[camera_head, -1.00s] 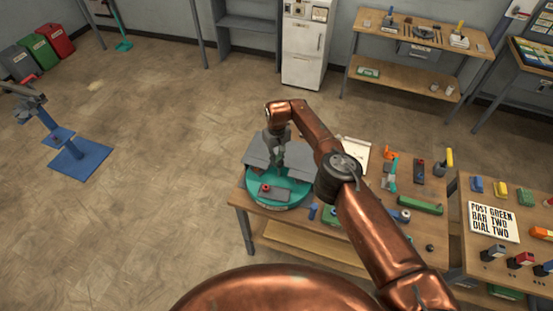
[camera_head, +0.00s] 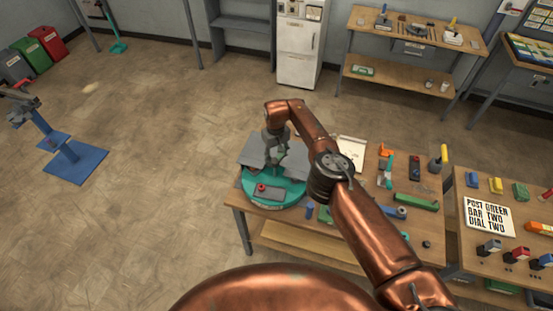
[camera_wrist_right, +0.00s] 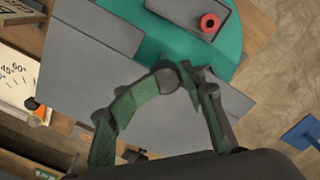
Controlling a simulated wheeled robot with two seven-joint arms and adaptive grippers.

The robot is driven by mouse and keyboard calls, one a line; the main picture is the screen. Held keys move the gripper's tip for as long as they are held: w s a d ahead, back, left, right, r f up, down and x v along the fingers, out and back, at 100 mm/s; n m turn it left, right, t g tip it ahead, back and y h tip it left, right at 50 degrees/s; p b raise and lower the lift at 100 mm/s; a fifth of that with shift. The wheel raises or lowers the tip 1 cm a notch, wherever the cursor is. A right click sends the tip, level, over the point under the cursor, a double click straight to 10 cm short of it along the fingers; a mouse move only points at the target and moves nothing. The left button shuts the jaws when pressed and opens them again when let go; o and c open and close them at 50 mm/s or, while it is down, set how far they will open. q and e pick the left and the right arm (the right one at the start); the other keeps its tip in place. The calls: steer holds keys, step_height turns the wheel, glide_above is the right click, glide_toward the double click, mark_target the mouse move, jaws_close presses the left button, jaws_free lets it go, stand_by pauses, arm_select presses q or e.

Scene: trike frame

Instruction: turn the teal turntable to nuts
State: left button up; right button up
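The teal turntable (camera_head: 288,198) sits on the near workbench, carrying grey plates and a small grey block with a red ring-shaped piece (camera_head: 262,187). It also shows in the right wrist view (camera_wrist_right: 229,52), with the red piece (camera_wrist_right: 209,23) near its edge. My right gripper (camera_head: 275,160) is low over the turntable's middle. In the right wrist view, its green-padded fingers (camera_wrist_right: 179,78) curve together, tips close, above the grey plates. Whether they grip anything between the tips is unclear. Any nuts label is not readable. My left gripper is not in view.
The workbench right of the turntable holds a white sheet (camera_head: 351,150), a green bar (camera_head: 416,201) and several tools. A sign (camera_head: 489,217) reads "POST GREEN BAR TWO DIAL TWO". The floor to the left is open, with a blue stand (camera_head: 76,164) farther off.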

steer(key=shift+o, duration=0.6)
steer(key=shift+a, duration=0.2)
steer(key=shift+r, duration=0.1)
step_height(320, 180, up, 9)
steer(key=p, duration=0.7)
steer(key=shift+p, duration=0.35)
steer(key=shift+a, duration=0.1)
steer(key=shift+c, duration=0.5)
